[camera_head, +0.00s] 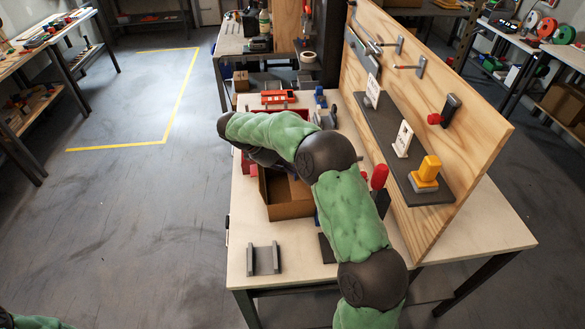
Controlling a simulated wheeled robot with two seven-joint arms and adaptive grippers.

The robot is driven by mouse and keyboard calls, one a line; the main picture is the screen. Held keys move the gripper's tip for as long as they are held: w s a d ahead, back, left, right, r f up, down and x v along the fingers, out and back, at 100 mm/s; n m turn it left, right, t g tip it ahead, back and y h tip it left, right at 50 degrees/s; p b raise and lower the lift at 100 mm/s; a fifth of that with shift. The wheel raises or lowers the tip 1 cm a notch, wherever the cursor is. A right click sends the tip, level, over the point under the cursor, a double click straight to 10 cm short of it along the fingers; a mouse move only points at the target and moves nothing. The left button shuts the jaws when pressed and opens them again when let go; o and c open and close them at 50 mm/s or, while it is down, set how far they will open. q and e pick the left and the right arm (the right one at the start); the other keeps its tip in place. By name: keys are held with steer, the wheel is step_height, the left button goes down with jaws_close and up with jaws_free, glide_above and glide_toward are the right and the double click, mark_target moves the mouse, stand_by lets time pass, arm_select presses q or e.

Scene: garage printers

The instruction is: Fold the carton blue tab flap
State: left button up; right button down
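An open brown carton (290,211) stands on the light worktable, partly covered by my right arm. Its dark inside shows below the arm. I cannot make out a blue tab flap clearly; only a small dark-blue patch shows by the carton's right side. My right arm reaches over the table from the lower right and bends left above the carton. My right gripper (266,159) is a dark shape under the green forearm at the carton's far side; its fingers are mostly hidden. Only a bit of my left arm shows at the bottom left corner; its gripper is out of view.
A wooden tool panel (445,115) with a dark shelf (388,128) runs along the table's right side. A yellow-topped item (426,172) stands on the shelf. A grey bracket (264,259) lies near the front left edge. A red tray (278,97) lies farther back.

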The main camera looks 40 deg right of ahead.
steer(key=shift+w+a+f, duration=0.1)
steer(key=shift+a+f, duration=0.1)
steer(key=shift+f, duration=0.15)
stand_by(0.6)
steer(key=shift+r, duration=0.85)
steer(key=v, duration=1.2)
